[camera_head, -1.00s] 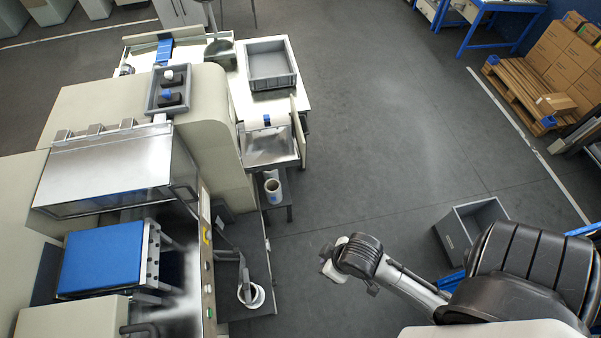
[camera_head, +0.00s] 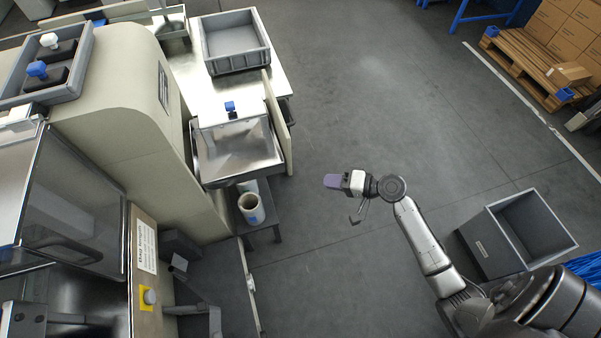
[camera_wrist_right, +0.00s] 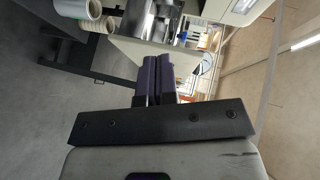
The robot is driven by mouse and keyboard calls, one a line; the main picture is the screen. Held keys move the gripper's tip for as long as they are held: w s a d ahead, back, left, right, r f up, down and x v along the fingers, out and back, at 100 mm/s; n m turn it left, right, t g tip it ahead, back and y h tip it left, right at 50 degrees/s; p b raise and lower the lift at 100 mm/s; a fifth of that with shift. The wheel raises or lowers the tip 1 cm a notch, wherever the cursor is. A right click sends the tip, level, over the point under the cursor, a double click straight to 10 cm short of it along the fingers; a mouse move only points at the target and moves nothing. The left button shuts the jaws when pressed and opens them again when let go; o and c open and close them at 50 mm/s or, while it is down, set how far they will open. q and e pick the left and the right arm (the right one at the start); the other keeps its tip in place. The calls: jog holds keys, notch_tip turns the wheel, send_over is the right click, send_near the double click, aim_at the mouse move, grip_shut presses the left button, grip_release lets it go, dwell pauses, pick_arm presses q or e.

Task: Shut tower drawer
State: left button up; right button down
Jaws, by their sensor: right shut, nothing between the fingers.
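The drawer appears to be the shiny steel tray (camera_head: 240,158) that sticks out to the right of the beige tower (camera_head: 110,115). It stands open, with a tall beige front panel (camera_head: 279,122) at its right end. My right gripper (camera_head: 332,181) is shut and empty, its purple fingers pointing left. In the picture it is to the right of and below the front panel, apart from it. In the right wrist view the shut fingers (camera_wrist_right: 159,76) point at a pale panel (camera_wrist_right: 130,52), probably the drawer front. My left gripper is out of view.
A roll (camera_head: 251,208) stands on a low stand below the drawer. A grey crate (camera_head: 236,60) sits on the table behind. A thin upright panel (camera_head: 249,285) stands lower down. A grey bin (camera_head: 518,235) is on the floor at right.

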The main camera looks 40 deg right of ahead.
jog(key=w+d+f+m+t+h+b, duration=0.1)
jog(key=w+d+f+m+t+b, duration=0.4)
jog(key=d, duration=0.3)
pick_arm(q)
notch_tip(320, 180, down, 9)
jog(key=b, duration=0.2)
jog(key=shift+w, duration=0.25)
pick_arm(e)
jog(key=w+a+r, duration=0.1)
jog(key=w+a, duration=0.7)
jog(key=w, duration=0.1)
jog(key=shift+w+g, duration=0.15)
jog(key=shift+g, duration=0.25)
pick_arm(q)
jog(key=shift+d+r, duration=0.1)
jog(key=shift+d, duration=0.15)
pick_arm(e)
jog(key=shift+a, duration=0.1)
